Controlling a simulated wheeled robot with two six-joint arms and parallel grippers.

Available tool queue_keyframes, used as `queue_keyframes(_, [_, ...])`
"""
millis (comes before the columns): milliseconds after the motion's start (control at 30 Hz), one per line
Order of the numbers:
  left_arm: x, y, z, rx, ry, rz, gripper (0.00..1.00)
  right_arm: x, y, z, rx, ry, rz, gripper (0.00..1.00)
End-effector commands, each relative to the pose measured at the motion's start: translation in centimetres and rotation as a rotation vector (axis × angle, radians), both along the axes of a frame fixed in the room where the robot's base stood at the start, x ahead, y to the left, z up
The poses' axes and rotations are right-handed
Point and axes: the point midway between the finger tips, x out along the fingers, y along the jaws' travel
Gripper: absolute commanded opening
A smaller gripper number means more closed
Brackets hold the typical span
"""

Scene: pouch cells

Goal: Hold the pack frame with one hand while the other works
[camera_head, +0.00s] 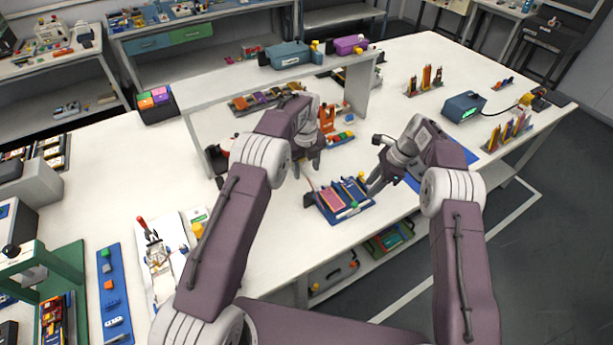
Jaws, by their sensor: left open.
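The pack frame (355,212) is a blue tray on the white table near its front edge, in the middle of the head view. It holds a pink-red cell and dark blue upright parts, with small green and yellow pieces at its right side. My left gripper (311,167) is open above and behind the frame's left part, apart from it. My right gripper (373,188) is low beside the frame's right end. Its fingers are small and dark, and I cannot tell whether they touch the frame or how far apart they are.
A white raised shelf (210,92) stands behind, with teal and purple cases on top. A tester with a green screen (463,107) and racks of coloured cells (510,130) stand at the right. A blue strip (113,290) and a green stand are at the left.

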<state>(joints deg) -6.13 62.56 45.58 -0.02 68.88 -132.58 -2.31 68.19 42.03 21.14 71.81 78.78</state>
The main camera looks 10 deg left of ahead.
Motion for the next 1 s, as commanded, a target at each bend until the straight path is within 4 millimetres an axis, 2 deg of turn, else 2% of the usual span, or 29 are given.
queue_keyframes(33, [-0.5,-0.1,-1.2,0.002,0.023,-0.002,0.53,0.0,0.0,0.0,0.000,0.000,0.000,0.36])
queue_keyframes(100, [-0.9,-0.2,-2.3,0.004,0.044,-0.004,0.53,0.0,0.0,0.0,0.000,0.000,0.000,0.36])
queue_keyframes(367, [-1.2,-0.3,-3.6,0.006,0.054,-0.007,0.53,0.0,0.0,0.0,0.000,0.000,0.000,0.36])
queue_keyframes(733, [-1.2,-0.3,-10.4,0.005,0.054,-0.006,0.53,0.0,0.0,0.0,0.000,0.000,0.000,0.36])
queue_keyframes(867, [-1.2,-0.3,-11.5,0.006,0.053,-0.006,0.53,0.0,0.0,0.0,0.000,0.000,0.000,0.36])
queue_keyframes(1000, [-1.2,-0.3,-11.8,0.005,0.051,-0.006,0.53,0.0,0.0,0.0,0.000,0.000,0.000,0.36])
